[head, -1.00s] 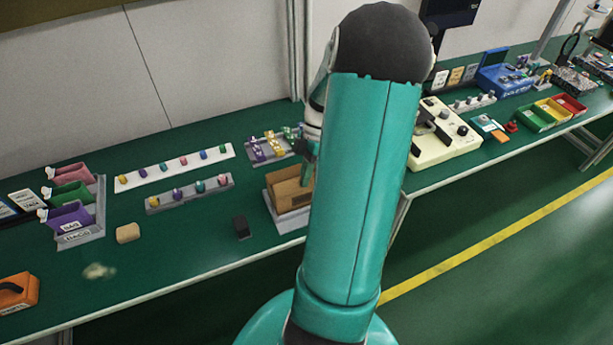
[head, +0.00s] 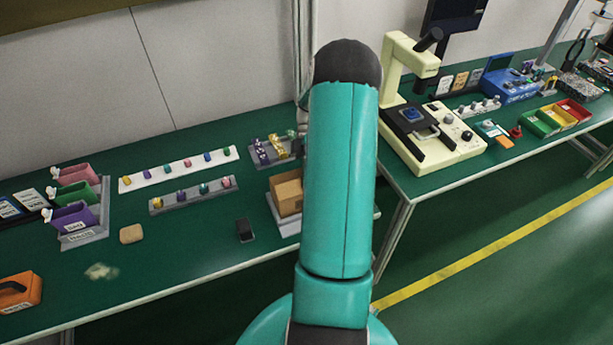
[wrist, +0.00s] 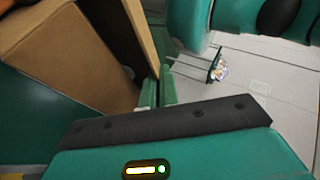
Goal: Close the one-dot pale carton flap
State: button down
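A brown cardboard carton (head: 287,194) stands on a pale base board (head: 284,224) near the table's front edge, partly hidden behind my teal arm in the head view. In the wrist view the carton (wrist: 70,50) fills the upper left, close to my gripper, with a dark opening beside its tan edge. I cannot make out a one-dot mark or tell which panel is the pale flap. My gripper's teal fingers (wrist: 158,93) show beside the carton's edge, close together; whether they touch the carton or hold anything is unclear. In the head view my gripper is hidden behind the arm.
A black block (head: 244,230) stands left of the carton. Racks of small coloured knobs (head: 192,194) lie behind it. A cream microscope (head: 438,140) stands to the right of my arm. The green tabletop (head: 185,250) left of the black block is mostly clear.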

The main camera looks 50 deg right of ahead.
jog(key=c, duration=2.1)
grip_release()
jog(key=o, duration=0.5)
jog(key=shift+c, duration=0.2)
